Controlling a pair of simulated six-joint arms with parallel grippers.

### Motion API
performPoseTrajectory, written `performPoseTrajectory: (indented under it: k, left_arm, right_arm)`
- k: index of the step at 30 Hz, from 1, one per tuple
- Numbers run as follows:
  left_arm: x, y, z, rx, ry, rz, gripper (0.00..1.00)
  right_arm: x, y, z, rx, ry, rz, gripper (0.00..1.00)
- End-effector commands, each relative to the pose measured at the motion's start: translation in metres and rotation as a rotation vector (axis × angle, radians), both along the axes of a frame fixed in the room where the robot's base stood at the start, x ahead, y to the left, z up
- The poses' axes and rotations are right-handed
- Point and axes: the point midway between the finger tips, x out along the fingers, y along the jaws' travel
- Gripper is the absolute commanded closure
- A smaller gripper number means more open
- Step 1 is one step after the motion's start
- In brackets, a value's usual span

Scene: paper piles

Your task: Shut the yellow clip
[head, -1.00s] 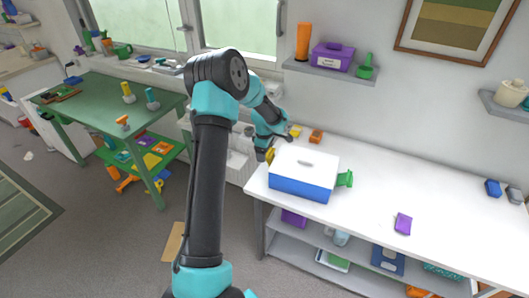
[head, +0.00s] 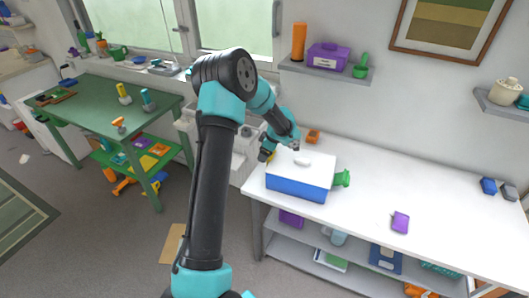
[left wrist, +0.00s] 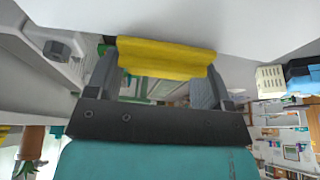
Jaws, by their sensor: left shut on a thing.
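A blue box (head: 298,187) with a white lid (head: 312,168) stands at the left end of the white table. My left gripper (head: 281,153) is at the box's left back edge, level with the lid. A little of the yellow clip (head: 271,158) shows beside its fingers. In the left wrist view the yellow clip (left wrist: 168,57) spans the gap between the grey fingers (left wrist: 160,82), which are shut on it. A pale surface lies just past the clip. I cannot tell from these frames how far the clip is folded against the lid. My right gripper is out of view.
A green clip (head: 342,178) sticks out from the box's right side. An orange item (head: 313,136) lies behind the box, and a purple item (head: 400,222) lies to the right on the white table (head: 450,215). The table between is clear.

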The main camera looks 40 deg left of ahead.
Motion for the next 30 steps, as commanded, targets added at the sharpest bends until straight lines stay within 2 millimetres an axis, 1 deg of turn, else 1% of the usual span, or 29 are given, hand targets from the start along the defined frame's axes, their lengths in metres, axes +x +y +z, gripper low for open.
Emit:
performPoseTrajectory:
  k: [7,8,12,20,23,26,30]
  left_arm:
    - [0.000,-0.001,0.000,-0.001,0.000,-0.001,0.49]
    - [0.000,-0.001,0.000,-0.001,0.000,-0.001,0.23]
    - [0.000,-0.001,0.000,-0.001,0.000,0.000,0.09]
    - [0.000,0.000,0.000,-0.001,-0.001,0.000,0.08]
    - [0.001,-0.001,0.004,0.000,-0.002,-0.001,0.08]
    - [0.003,-0.004,0.011,0.001,-0.004,0.000,0.08]
    - [0.006,-0.010,0.030,0.000,-0.005,-0.002,0.08]
  right_arm:
    - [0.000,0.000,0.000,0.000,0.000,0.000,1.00]
    - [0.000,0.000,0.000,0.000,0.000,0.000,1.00]
    - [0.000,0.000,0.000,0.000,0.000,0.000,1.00]
    - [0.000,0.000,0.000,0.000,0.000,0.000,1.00]
    - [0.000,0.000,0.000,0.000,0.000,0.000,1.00]
    - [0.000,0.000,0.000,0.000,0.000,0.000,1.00]
    - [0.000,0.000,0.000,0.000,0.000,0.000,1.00]
